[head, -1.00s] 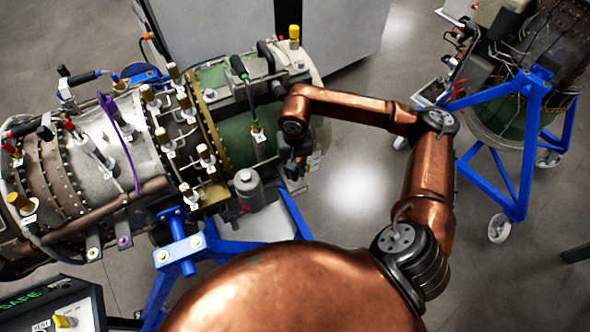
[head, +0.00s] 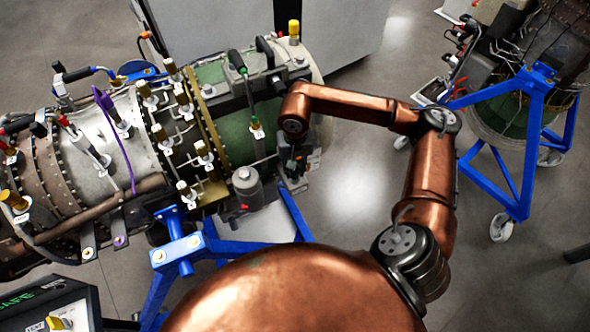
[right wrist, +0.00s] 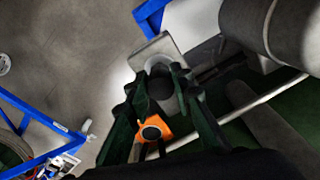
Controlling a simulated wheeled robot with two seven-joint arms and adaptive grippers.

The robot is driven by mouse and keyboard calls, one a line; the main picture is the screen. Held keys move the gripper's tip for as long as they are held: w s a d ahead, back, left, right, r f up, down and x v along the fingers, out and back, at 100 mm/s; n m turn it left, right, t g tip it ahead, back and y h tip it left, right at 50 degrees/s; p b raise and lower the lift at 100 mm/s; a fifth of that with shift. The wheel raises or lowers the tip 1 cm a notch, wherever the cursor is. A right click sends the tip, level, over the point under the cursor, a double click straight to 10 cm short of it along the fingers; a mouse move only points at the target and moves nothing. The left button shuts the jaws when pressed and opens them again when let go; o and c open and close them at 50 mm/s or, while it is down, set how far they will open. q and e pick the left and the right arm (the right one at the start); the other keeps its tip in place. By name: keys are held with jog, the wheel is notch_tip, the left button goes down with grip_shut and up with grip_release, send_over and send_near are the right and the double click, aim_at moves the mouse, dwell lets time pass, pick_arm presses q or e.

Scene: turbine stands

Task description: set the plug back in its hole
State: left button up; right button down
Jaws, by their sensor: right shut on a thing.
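My right gripper (head: 296,178) points down at the right end of the turbine, beside its green casing; its fingers are small and dark there. In the right wrist view my right gripper (right wrist: 156,80) is shut on a dark round piece, which seems to be the plug (right wrist: 159,90). An orange part with a black round face (right wrist: 152,131) shows between the fingers nearer the palm; I cannot tell whether it belongs to the plug. A pale round ring on a grey bracket (right wrist: 150,52) lies just beyond the fingertips. The hole itself is not clearly visible. My left gripper is not in view.
The turbine (head: 115,140) bears many capped fittings and pipes. Its blue stand (head: 225,247) stands below, near a grey canister (head: 247,184). A second blue stand (head: 520,150) is at the right. A panel box (head: 50,310) is at lower left. Open floor lies between the stands.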

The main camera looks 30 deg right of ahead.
jog(key=shift+s+f, duration=0.25)
jog(key=shift+f, duration=0.15)
jog(key=c, duration=2.2)
grip_release()
jog(key=o, duration=0.4)
jog(key=shift+w, duration=0.25)
jog(key=shift+c, duration=0.2)
jog(key=shift+o, duration=1.1)
jog(key=shift+r, duration=0.2)
jog(key=shift+o, duration=0.8)
jog(key=shift+r+p, duration=1.25)
jog(key=shift+r, duration=2.3)
